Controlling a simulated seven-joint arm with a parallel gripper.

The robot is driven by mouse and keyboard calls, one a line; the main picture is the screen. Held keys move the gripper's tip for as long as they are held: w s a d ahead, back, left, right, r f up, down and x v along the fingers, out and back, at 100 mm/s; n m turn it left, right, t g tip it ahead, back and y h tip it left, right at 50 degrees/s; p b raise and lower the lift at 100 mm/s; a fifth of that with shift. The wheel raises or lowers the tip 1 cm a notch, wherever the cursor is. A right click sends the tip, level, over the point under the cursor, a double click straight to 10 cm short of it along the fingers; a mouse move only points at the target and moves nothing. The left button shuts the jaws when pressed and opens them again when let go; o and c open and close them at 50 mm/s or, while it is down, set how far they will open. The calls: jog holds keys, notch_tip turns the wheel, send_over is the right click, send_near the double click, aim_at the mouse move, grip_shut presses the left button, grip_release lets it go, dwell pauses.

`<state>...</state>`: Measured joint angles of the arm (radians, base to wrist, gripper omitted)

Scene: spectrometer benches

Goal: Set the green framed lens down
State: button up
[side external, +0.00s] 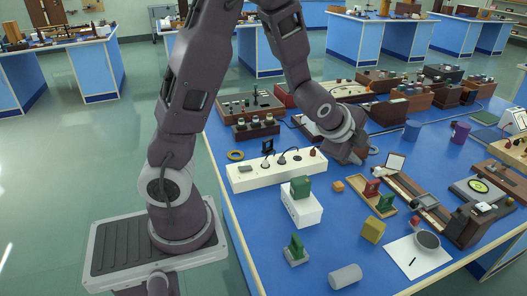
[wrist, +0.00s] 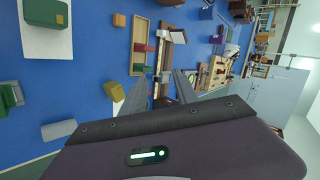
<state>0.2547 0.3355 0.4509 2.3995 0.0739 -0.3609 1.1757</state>
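Three green pieces are in view, and I cannot tell which is the framed lens. One green piece (side external: 385,203) is at the near end of a wooden tray (side external: 360,183), beside a red piece (side external: 372,188); it also shows in the wrist view (wrist: 149,69). A green block (side external: 301,186) sits on a white box (side external: 302,208). Another green piece (side external: 296,248) stands upright on a small grey base near the front. My gripper (wrist: 167,76) has its fingers apart with nothing visible between them. In the side view it is above the table, behind the tray, its fingers hard to make out.
A dark rail bench (side external: 408,200) lies right of the tray. A yellow block (side external: 372,230), a grey cylinder (side external: 345,276) and paper with a grey cup (side external: 427,240) are in front. A long white power box (side external: 275,170) is at left. Blue table shows between the front objects.

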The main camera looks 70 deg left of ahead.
jog(key=s+d+r+n+g+h, duration=0.15)
jog(key=s+d+r+n, duration=0.25)
jog(key=s+r+n, duration=0.45)
jog(key=s+d+r+n+g, duration=0.1)
jog(key=s+d+n, duration=0.1)
jog(key=s, duration=0.7)
jog(key=s+d+r+n+h, duration=0.1)
jog(key=s+n, duration=0.1)
jog(key=s, duration=0.8)
jog(key=shift+d+r+g, duration=0.15)
jog(key=shift+d+g, duration=0.2)
jog(key=shift+d, duration=0.05)
jog(key=shift+n, duration=0.25)
